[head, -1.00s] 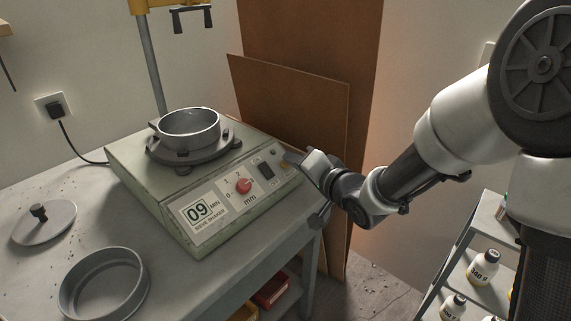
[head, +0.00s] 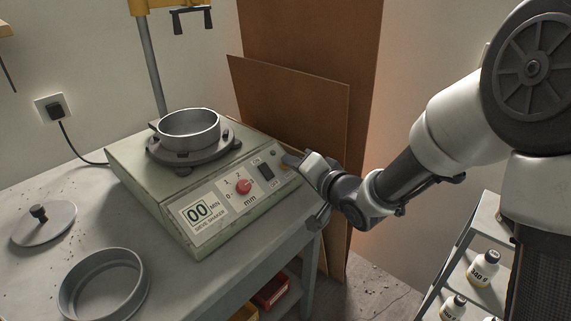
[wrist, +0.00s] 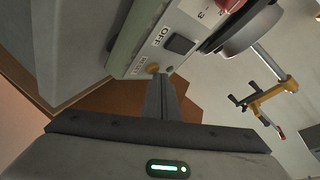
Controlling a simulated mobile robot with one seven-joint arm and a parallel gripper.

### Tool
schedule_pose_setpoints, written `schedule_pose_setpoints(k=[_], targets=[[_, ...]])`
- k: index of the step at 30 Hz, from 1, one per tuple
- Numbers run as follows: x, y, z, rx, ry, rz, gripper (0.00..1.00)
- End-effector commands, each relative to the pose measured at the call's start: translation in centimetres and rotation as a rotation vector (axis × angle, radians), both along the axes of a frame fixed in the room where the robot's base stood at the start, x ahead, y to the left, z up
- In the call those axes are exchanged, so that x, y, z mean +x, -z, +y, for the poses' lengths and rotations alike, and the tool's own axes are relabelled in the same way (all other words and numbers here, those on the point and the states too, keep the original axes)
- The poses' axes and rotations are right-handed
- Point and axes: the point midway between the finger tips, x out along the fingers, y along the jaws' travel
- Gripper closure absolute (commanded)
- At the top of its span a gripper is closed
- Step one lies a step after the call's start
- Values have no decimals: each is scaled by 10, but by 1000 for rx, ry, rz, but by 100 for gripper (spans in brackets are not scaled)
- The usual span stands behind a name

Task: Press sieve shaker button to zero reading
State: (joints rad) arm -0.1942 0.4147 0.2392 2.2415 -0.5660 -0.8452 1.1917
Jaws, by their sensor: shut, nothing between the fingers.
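The sieve shaker (head: 150,185) is a pale green box on the bench, with a sieve ring (head: 190,128) on top. The wrist view shows the shut fingers (wrist: 160,78).
A round lid (head: 50,225) and an empty sieve pan (head: 100,285) lie on the bench at left. Brown boards (head: 300,105) lean on the wall behind the shaker. A shelf rack (head: 470,240) with bottles stands at right. A yellow-topped post (head: 155,70) rises behind.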

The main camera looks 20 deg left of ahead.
Motion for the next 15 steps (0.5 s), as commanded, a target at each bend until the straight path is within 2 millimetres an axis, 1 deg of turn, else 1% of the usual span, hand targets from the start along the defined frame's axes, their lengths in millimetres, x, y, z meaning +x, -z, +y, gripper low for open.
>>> schedule_pose_setpoints(k=[7, 15], targets=[[-1, -1, -1, -1, 0, 1, 100], [-3, -13, -7, 0, 1, 1, 100]])
